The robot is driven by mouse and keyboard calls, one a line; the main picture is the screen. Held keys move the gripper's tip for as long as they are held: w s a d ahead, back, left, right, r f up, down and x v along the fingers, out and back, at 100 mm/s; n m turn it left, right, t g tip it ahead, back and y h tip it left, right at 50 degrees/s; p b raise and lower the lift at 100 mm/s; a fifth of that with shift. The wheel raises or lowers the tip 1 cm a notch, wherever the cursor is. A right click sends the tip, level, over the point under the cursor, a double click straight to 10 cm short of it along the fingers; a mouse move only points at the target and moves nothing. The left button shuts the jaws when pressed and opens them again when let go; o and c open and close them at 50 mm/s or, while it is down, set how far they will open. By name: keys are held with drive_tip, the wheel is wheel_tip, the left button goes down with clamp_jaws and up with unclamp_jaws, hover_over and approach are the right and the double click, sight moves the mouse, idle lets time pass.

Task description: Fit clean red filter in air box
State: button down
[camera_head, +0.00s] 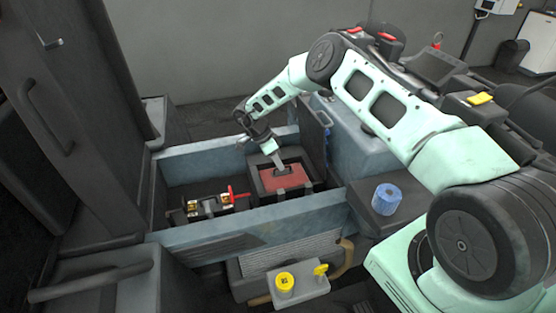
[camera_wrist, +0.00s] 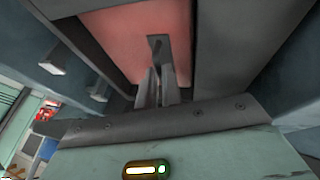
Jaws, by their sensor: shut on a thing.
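The red filter (camera_head: 284,181) lies flat inside the dark, open-topped air box (camera_head: 256,184), in the right part of the engine bay. It also shows in the wrist view as a flat red face (camera_wrist: 120,40) with the dark box walls close around it. My gripper (camera_head: 282,170) reaches down from above and is shut on the filter's dark tab (camera_wrist: 160,45). The fingers (camera_wrist: 158,85) hide part of the tab. I cannot tell whether the filter rests fully on the box floor. The raised dark lid (camera_head: 316,125) stands behind the box.
A battery-like part with red and brass terminals (camera_head: 208,207) sits left of the box. A blue roll (camera_head: 386,198) stands on the right ledge. Yellow caps (camera_head: 285,281) are at the front. The blue bay walls (camera_head: 250,230) enclose the area.

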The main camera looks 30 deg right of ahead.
drive_tip(key=shift+f, duration=0.2)
idle(0.4)
drive_tip(key=shift+f+b, duration=0.55)
drive_tip(key=shift+f, duration=0.2)
idle(0.5)
drive_tip(key=c, duration=1.5)
unclamp_jaws()
drive_tip(key=b+v, duration=0.4)
drive_tip(key=v, duration=1.3)
drive_tip(key=shift+r, duration=0.2)
drive_tip(key=shift+w+a, duration=0.1)
drive_tip(key=shift+w, duration=0.1)
